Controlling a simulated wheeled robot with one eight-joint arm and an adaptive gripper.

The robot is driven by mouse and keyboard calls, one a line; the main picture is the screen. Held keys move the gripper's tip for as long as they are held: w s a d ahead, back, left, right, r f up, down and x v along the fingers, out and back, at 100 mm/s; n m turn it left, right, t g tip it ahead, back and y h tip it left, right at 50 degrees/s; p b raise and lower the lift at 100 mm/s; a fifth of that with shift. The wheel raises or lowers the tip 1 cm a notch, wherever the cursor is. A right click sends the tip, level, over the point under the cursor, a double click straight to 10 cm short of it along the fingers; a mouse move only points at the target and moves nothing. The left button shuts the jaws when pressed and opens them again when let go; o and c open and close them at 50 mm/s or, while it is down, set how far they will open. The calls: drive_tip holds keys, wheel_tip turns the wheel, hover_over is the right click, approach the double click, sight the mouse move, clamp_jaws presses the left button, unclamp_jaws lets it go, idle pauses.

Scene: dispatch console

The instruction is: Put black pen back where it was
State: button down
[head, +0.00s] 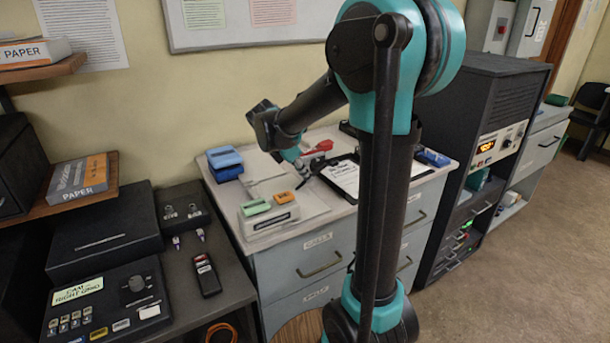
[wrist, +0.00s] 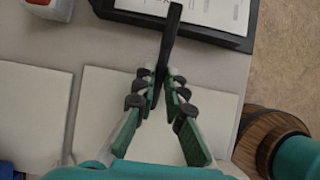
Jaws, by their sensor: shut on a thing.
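The black pen (wrist: 172,32) stands out from between my gripper's fingertips (wrist: 161,80) in the wrist view. My gripper is shut on it. The pen's far end overlaps the dark edge of the clipboard (wrist: 252,36) in the picture; I cannot tell whether they touch. The clipboard holds white paper and also shows in the head view (head: 344,178), on the grey cabinet top. In the head view my gripper (head: 303,170) is small, just left of the clipboard, and the pen is hard to make out.
Blank white sheets (wrist: 104,100) lie below the gripper. A white box with green and orange pieces (head: 270,220) stands at the cabinet's front left. Blue boxes (head: 225,163) stand behind it. A red item (head: 319,147) lies behind the gripper. A blue item (head: 432,158) lies at right.

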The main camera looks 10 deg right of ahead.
drive_tip(key=c, duration=1.6)
unclamp_jaws()
drive_tip(key=shift+f, duration=0.1)
drive_tip(key=v, duration=1.2)
